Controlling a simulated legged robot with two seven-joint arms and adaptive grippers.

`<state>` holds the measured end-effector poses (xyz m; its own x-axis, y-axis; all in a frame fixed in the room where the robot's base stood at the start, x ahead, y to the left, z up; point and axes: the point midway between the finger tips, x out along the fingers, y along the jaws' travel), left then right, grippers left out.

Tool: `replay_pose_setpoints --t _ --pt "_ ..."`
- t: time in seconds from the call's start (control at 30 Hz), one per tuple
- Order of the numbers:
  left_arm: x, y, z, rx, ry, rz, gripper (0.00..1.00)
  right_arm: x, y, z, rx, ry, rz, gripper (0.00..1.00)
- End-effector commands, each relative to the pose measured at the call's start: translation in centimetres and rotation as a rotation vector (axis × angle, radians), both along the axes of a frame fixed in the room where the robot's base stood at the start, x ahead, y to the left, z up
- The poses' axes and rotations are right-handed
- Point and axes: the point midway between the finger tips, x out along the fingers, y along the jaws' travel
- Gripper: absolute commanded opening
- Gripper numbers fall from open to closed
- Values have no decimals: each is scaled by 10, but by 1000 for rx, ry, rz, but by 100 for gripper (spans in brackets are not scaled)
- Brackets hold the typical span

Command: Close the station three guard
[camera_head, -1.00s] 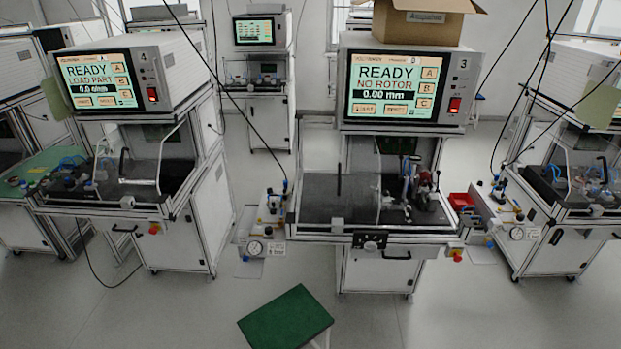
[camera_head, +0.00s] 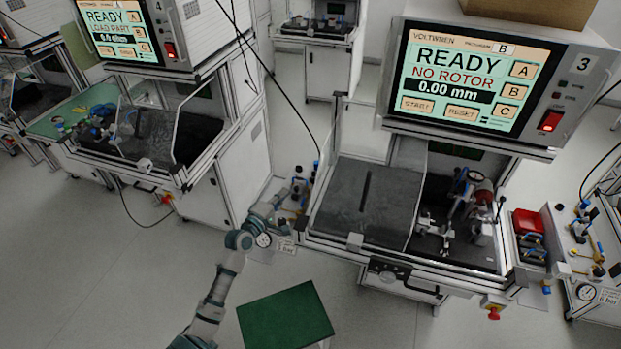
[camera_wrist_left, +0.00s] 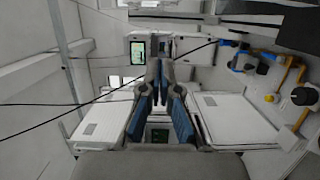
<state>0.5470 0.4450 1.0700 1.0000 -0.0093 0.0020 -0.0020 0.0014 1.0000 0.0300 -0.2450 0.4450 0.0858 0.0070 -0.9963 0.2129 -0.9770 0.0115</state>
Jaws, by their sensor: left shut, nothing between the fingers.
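Station three (camera_head: 568,70) stands at the right in the head view, its screen reading READY, NO ROTOR, 0.00 mm. Its clear guard appears to lie over the left half of the bed, with a dark upright bar (camera_head: 366,190) that looks like its handle. The right half, with the metal fixture (camera_head: 455,215), looks uncovered. My left gripper (camera_head: 276,205) is left of the station's bed, by the side valve panel, apart from the bar. It is shut and empty; its blue-padded fingers also show in the left wrist view (camera_wrist_left: 164,88). My right gripper is out of view.
A green-topped stool (camera_head: 286,315) stands on the floor before the station. A pressure gauge (camera_head: 264,240) is close to my left gripper. A red bin (camera_head: 528,222) is right of the bed. Black cables hang in front of the neighbouring station (camera_head: 140,130).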

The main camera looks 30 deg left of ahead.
Motion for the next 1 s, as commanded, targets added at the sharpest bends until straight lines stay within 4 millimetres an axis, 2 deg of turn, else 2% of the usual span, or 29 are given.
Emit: replay_pose_setpoints --t 0.17,0.5,0.6,0.7,1.0 --pt "29 0 0 3 1 1 0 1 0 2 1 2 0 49" --pt "102 -4 -1 7 4 0 0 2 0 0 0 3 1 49" --pt "102 -23 1 4 5 -1 0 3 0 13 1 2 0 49" --pt "105 -33 1 5 4 0 0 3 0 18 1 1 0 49" --pt "107 -41 -3 6 6 1 0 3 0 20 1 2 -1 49"
